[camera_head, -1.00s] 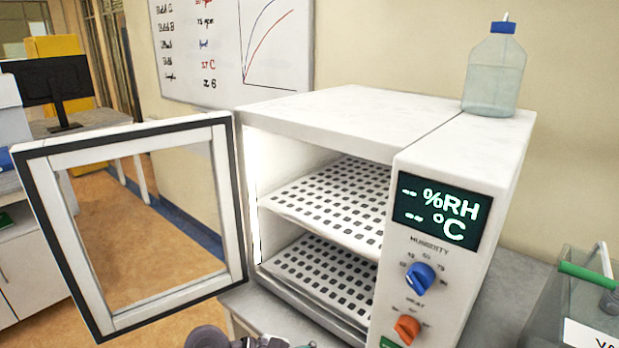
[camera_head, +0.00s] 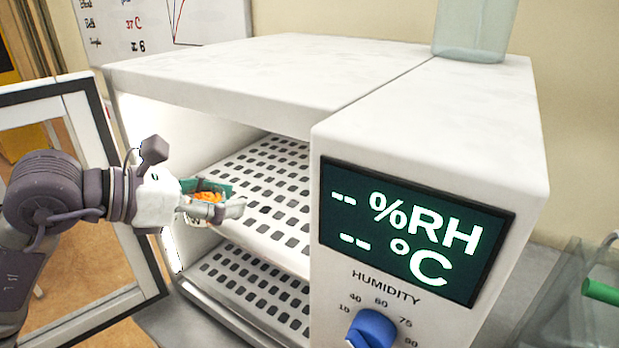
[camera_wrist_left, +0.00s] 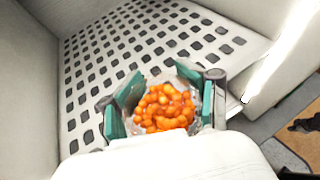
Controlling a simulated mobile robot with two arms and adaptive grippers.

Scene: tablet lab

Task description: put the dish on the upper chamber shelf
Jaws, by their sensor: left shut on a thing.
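My left gripper (camera_head: 212,199) is shut on a small dish filled with orange beads (camera_head: 208,196). In the left wrist view the dish (camera_wrist_left: 163,107) is between the two green-padded fingers (camera_wrist_left: 160,108), with its clear rim partly showing. The gripper is at the open front of the chamber, by the front edge of the upper chamber shelf (camera_head: 268,190). The perforated upper shelf (camera_wrist_left: 120,50) is empty where it shows. I cannot tell whether the dish touches it. The right gripper is not in view.
The chamber's door (camera_head: 95,115) stands open at the left, behind my left arm. The lower shelf (camera_head: 240,290) is bare. The control panel (camera_head: 415,230) borders the opening on the right. A bottle (camera_head: 475,28) stands on top.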

